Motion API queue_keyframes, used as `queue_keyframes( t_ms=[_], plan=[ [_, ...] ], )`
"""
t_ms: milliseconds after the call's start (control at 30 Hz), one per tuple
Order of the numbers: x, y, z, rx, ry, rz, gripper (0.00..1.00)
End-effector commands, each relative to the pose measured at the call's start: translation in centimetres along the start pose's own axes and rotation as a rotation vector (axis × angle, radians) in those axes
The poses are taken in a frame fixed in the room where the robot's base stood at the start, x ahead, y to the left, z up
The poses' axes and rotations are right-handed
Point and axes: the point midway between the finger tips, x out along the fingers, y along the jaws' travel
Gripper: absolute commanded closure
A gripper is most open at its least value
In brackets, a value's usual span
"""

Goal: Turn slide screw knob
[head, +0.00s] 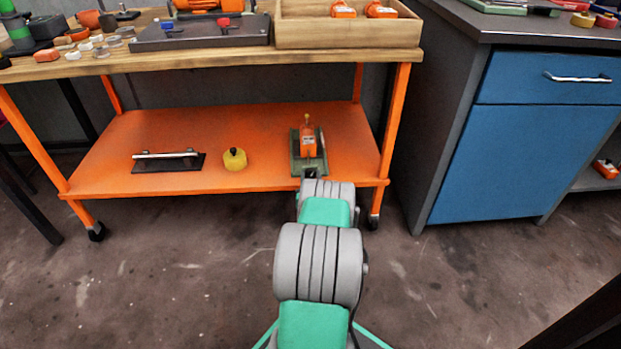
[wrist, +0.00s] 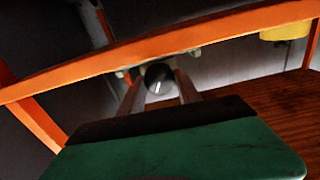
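The slide screw device (head: 309,146) stands on the orange lower shelf, with a green base and an orange block on top. In the wrist view, which looks upside down, its dark round knob (wrist: 159,77) faces me and shows a short white line on its face. My gripper (wrist: 158,88) is open, with one finger on each side of the knob. I cannot tell whether the fingers touch it or how far they reach past it. In the head view my own arm hides the gripper and most of the device's front end.
The orange shelf (head: 200,130) also bears a yellow cylinder (head: 234,160) and a dark plate with a silver handle (head: 167,160) to the left. The wooden tabletop (head: 220,60) lies above. A blue-fronted cabinet (head: 525,145) stands to the right. The floor in front is clear.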

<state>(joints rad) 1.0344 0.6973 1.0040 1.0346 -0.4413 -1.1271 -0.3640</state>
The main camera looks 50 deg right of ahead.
Motion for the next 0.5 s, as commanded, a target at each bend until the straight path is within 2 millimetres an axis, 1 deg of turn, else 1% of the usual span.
queue_keyframes(
  t_ms=[33, 67, 433, 500],
  plan=[
    [-0.01, 0.02, 0.00, 0.000, 0.000, 0.000, 0.65],
    [-0.01, 0.02, 0.00, 0.000, 0.000, 0.000, 0.68],
    [-0.02, 0.07, 0.00, 0.000, 0.000, 0.001, 0.98],
    [-0.02, 0.08, 0.00, -0.001, 0.000, 0.001, 1.00]
  ],
)
